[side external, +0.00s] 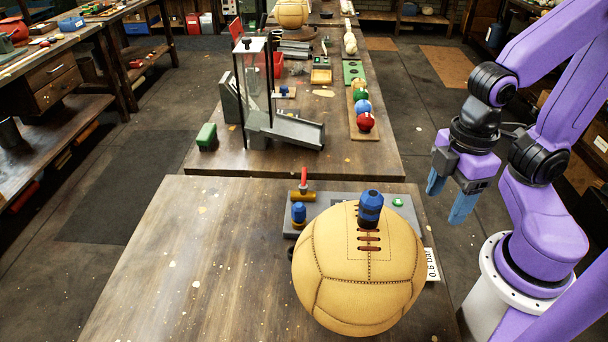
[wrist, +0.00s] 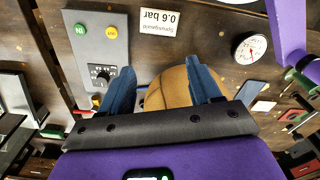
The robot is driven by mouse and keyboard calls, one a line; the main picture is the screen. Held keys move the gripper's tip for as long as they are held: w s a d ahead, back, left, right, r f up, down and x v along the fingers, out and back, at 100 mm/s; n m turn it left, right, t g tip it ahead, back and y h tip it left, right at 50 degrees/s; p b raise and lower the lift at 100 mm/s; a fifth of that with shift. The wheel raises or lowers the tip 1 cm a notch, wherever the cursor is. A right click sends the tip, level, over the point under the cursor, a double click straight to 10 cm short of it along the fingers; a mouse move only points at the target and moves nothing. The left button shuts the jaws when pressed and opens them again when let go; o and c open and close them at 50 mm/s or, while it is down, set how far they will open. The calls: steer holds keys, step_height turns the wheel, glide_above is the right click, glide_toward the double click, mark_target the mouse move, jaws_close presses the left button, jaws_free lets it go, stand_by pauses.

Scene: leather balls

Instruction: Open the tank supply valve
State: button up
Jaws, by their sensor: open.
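A red lever (side external: 304,177) stands upright on a brass valve body (side external: 302,196) at the back left of a grey panel (side external: 324,206), on the near bench. It is the only valve-like handle I can make out; no label on it is readable. My gripper (side external: 449,198) is open and empty, pointing down right of the panel, well apart from the lever. Its two blue fingers (wrist: 160,66) also show in the wrist view.
A large tan leather ball (side external: 358,270) hides part of the panel, with a blue fitting (side external: 371,207) at its top. A blue knob (side external: 298,212) stands left. The wrist view shows buttons, a black dial (wrist: 101,75) and a gauge (wrist: 250,46). The bench's left side is clear.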

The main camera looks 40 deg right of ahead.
steer(key=c, duration=0.3)
steer(key=shift+w+a, duration=0.1)
steer(key=shift+w, duration=0.05)
steer(key=shift+c, duration=0.8)
step_height(320, 180, up, 5)
steer(key=m+t+y, duration=0.1)
steer(key=m, duration=2.1)
glide_above(305, 173)
steer(key=s+d, duration=0.2)
steer(key=d, duration=0.1)
steer(key=a+f, duration=0.1)
steer(key=f, duration=0.4)
steer(key=w+f, duration=0.1)
steer(key=f, duration=0.5)
steer(key=a+f, duration=0.1)
steer(key=f, duration=0.4)
steer(key=shift+w+a+f, duration=0.25)
steer(key=shift+w+a, duration=0.1)
steer(key=shift+w, duration=0.05)
jaws_close()
